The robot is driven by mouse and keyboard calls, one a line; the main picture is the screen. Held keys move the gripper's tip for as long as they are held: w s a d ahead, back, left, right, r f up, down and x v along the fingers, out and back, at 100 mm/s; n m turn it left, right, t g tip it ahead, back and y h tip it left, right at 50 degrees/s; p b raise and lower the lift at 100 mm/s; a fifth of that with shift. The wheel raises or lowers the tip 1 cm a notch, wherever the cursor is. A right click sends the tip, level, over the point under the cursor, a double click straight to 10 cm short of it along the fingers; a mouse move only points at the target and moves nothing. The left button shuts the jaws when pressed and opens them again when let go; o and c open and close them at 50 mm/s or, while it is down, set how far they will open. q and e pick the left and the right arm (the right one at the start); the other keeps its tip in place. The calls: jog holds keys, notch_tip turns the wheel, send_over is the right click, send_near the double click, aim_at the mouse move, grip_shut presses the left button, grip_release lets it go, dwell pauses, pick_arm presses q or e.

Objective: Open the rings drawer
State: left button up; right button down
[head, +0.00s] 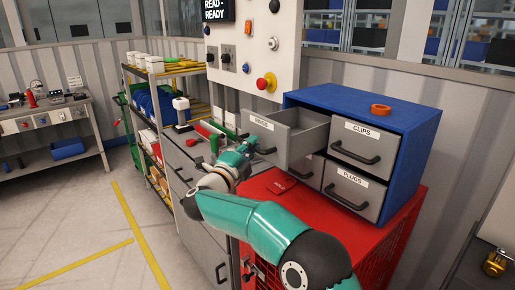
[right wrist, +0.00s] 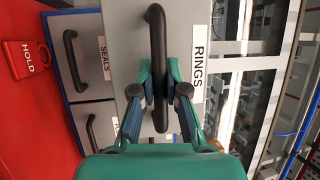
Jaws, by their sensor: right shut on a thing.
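The rings drawer (head: 301,138) is the upper left drawer of the blue cabinet (head: 420,128). It stands pulled out, and the part of its inside that shows looks empty. Its front carries the RINGS label (right wrist: 198,67) and a black bar handle (right wrist: 157,40). My right gripper (head: 252,150) reaches the drawer front. In the right wrist view its two fingers (right wrist: 166,92) are shut on the handle, one on each side. My left gripper is not in view.
The clips drawer (head: 370,140) and plugs drawer (head: 350,192) are shut; the seals drawer (right wrist: 87,50) looks shut. The cabinet stands on a red cage-sided unit (head: 390,235). A panel with a red button (head: 266,82) rises behind.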

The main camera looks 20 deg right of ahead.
jog(key=shift+d+f, duration=0.1)
jog(key=shift+f, duration=0.2)
jog(key=c, duration=1.2)
grip_release()
jog(key=shift+r, duration=0.15)
jog(key=v, duration=1.2)
